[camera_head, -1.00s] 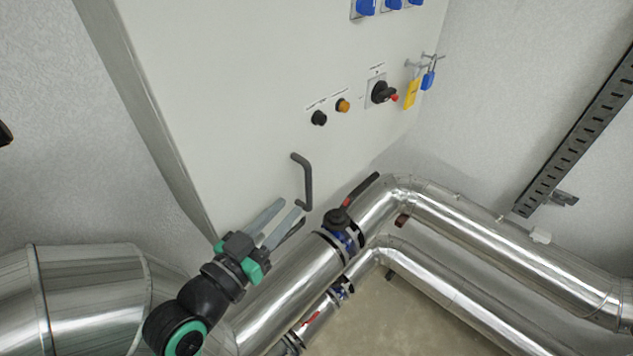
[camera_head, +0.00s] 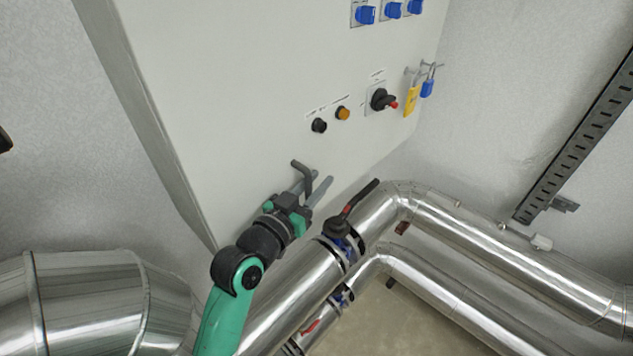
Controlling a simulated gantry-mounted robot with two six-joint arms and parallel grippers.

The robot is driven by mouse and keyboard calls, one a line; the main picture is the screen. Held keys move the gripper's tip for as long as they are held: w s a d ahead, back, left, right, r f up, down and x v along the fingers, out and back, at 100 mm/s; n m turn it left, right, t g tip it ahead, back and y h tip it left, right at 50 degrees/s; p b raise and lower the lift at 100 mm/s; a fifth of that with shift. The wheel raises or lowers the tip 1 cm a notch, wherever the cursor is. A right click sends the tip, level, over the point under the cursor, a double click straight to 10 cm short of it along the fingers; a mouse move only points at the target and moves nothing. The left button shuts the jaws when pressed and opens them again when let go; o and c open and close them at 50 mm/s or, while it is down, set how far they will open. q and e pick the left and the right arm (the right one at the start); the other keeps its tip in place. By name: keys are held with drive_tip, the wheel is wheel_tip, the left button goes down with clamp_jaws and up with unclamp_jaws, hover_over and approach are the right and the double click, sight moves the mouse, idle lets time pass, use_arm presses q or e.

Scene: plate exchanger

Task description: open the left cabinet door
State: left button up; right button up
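The pale grey cabinet door (camera_head: 225,90) fills the upper middle of the head view and looks closed. A dark bent handle (camera_head: 309,180) sticks out from its lower part. My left gripper (camera_head: 322,181) is at the handle with its two grey fingers apart. The handle's lower part overlaps the fingers in the picture. I cannot tell whether they touch it. The handle's lower end is partly hidden by the gripper. My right gripper is not in view.
Black and orange buttons (camera_head: 342,114), a rotary switch (camera_head: 381,99), and yellow and blue padlocks (camera_head: 427,88) sit higher on the cabinet. A slotted metal rail (camera_head: 580,135) is on the right wall.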

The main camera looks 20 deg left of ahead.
use_arm(q)
clamp_jaws()
idle(1.3)
